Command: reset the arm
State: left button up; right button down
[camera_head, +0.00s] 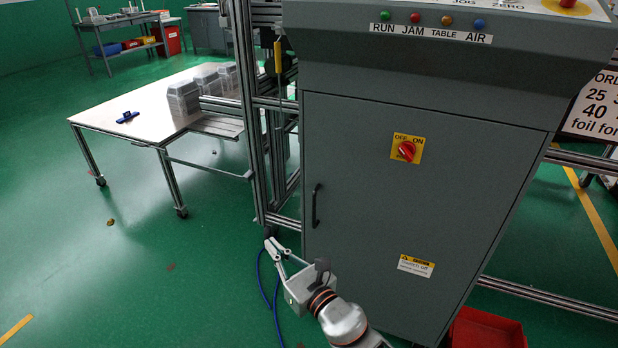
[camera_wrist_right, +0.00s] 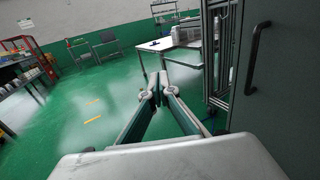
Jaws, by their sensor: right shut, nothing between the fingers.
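My right gripper (camera_head: 269,243) is low in front of the grey machine cabinet (camera_head: 420,190), near its lower left corner. In the right wrist view the gripper's fingers (camera_wrist_right: 157,88) meet at the tips with nothing between them. The cabinet's door and black handle (camera_wrist_right: 256,58) stand at the right of that view, apart from the fingers. The arm behind the gripper comes in from the bottom of the head view. My left gripper is in neither view.
A metal frame (camera_head: 250,110) rises beside the cabinet. A red bin (camera_head: 486,328) sits at the lower right. The green floor at left is mostly clear.

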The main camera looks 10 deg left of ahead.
jog(key=s+d+f+m+t+h+p, duration=0.1)
jog(key=s+d+m+h+p, duration=0.15)
jog(key=d+m, duration=0.4)
jog(key=s+d+f+m+t+h+p, duration=0.1)
jog(key=s+d+f+m+h+p, duration=0.1)
jog(key=s+d+m, duration=0.35)
jog(key=s+d+f+m+h+p, duration=0.1)
jog(key=d+m+h+p, duration=0.1)
jog(key=d+m, duration=0.6)
pick_arm(q)
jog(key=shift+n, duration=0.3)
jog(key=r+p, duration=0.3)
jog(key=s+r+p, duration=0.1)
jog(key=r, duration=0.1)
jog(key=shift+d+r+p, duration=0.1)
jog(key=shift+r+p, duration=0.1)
jog(key=shift+p, duration=0.2)
pick_arm(e)
jog(key=s+d+f+m+g+h, duration=0.1)
jog(key=s+d+f+m+h, duration=0.1)
jog(key=s+d+m, duration=0.6)
jog(key=s+d+f+m+g+h, duration=0.2)
jog(key=s+d+f+m, duration=0.2)
jog(key=s+d+m, duration=0.5)
jog(key=s+m, duration=0.4)
jog(key=s, duration=0.1)
jog(key=shift+s+g, duration=0.25)
jog(key=shift+g, duration=0.05)
